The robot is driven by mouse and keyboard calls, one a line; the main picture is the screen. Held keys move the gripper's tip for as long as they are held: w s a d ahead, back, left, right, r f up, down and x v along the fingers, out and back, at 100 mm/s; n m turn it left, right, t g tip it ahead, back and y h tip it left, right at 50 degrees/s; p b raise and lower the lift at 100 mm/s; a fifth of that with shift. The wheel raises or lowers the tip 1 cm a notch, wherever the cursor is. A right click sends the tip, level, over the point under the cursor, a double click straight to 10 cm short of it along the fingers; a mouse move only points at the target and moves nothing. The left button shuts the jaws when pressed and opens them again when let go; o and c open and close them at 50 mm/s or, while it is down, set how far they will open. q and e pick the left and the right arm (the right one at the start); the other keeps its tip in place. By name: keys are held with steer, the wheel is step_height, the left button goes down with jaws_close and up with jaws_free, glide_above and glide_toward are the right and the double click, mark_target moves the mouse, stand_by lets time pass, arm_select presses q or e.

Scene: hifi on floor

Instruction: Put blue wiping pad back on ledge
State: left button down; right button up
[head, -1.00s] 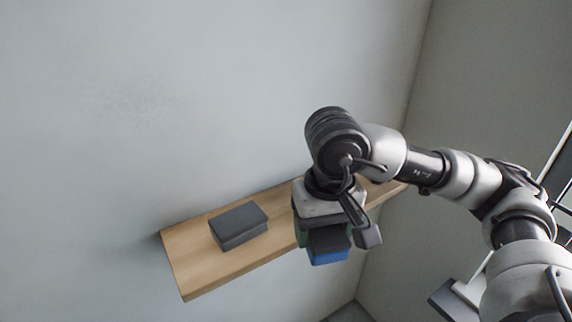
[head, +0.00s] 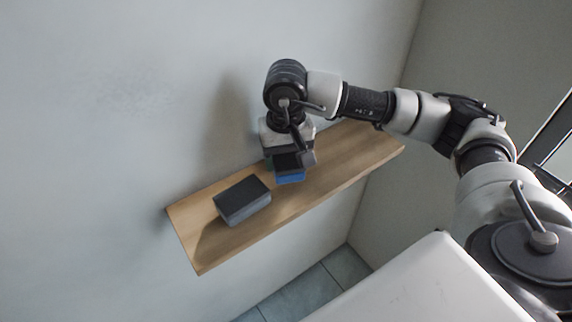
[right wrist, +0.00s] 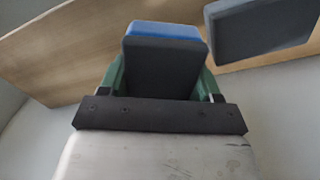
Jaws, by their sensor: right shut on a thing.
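The blue wiping pad (head: 290,178) has a dark top face and blue lower part. My right gripper (head: 288,162) is shut on it and holds it over the middle of the wooden ledge (head: 340,165). In the right wrist view the pad (right wrist: 163,62) sits between the green fingers of the gripper (right wrist: 160,80), with the ledge (right wrist: 60,50) behind it. I cannot tell whether the pad touches the ledge. My left gripper is not in view.
A dark grey block (head: 243,198) lies on the ledge left of the held pad; it also shows in the right wrist view (right wrist: 258,28). The ledge's right part is bare. A pale wall (head: 150,90) rises behind the ledge. A tiled floor (head: 305,290) is below.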

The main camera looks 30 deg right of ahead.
step_height(320, 180, down, 4)
steer(key=shift+r+p, duration=0.1)
steer(key=shift+p, duration=0.6)
steer(key=shift+f+b, duration=0.35)
steer(key=shift+f, duration=0.05)
steer(key=o, duration=0.6)
steer(key=shift+r, duration=0.1)
steer(key=shift+o, duration=0.2)
